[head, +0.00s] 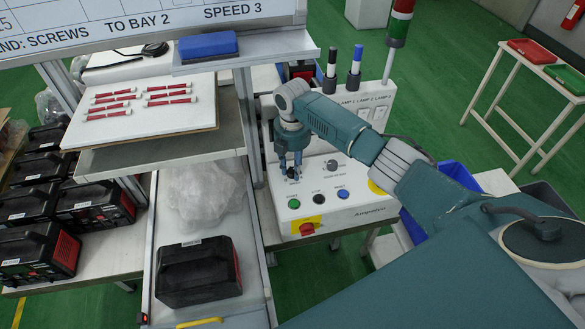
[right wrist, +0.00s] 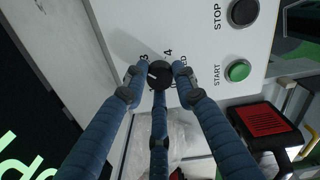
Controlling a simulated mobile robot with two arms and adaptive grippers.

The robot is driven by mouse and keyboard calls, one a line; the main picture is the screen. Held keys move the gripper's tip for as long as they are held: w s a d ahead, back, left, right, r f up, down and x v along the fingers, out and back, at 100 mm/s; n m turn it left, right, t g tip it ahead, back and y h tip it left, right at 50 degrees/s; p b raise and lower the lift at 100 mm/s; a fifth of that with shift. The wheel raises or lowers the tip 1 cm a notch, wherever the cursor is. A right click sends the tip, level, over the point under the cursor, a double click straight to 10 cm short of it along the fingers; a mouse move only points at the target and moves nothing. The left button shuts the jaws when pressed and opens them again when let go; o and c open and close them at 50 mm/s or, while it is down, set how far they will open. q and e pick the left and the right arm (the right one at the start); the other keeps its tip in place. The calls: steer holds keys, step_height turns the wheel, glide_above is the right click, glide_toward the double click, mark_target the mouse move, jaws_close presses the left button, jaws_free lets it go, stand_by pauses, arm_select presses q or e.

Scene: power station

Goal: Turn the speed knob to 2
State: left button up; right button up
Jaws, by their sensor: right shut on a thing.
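The speed knob (right wrist: 159,74) is small, round and black, with a white mark on its left side. It sits on the face of the white control box (head: 347,213). My right gripper (right wrist: 159,76) has its three blue fingers closed around the knob. The digits 3 and 4 show above the knob in the right wrist view; other scale digits are hidden by the fingers. In the head view, my right gripper (head: 291,165) reaches down to the upper left of the panel and mostly hides the knob. My left gripper is out of view.
Green (head: 294,204), black (head: 318,199) and blue (head: 343,194) buttons sit below the knob, with a red button (head: 307,229) lower down. Another black knob (head: 332,165) is to the right. A conveyor carries a black-red case (head: 197,274). The whiteboard (head: 130,22) reads SPEED 3.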

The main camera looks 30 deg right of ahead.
mark_target(292, 170)
steer(key=n+b, duration=0.1)
steer(key=n, duration=0.5)
steer(key=shift+w+n, duration=0.1)
steer(key=shift+n, duration=0.2)
steer(key=shift+r, duration=0.1)
stand_by(0.4)
steer(key=o, duration=1.2)
steer(key=shift+c, duration=0.2)
step_height(292, 170, up, 7)
steer(key=shift+r, duration=0.2)
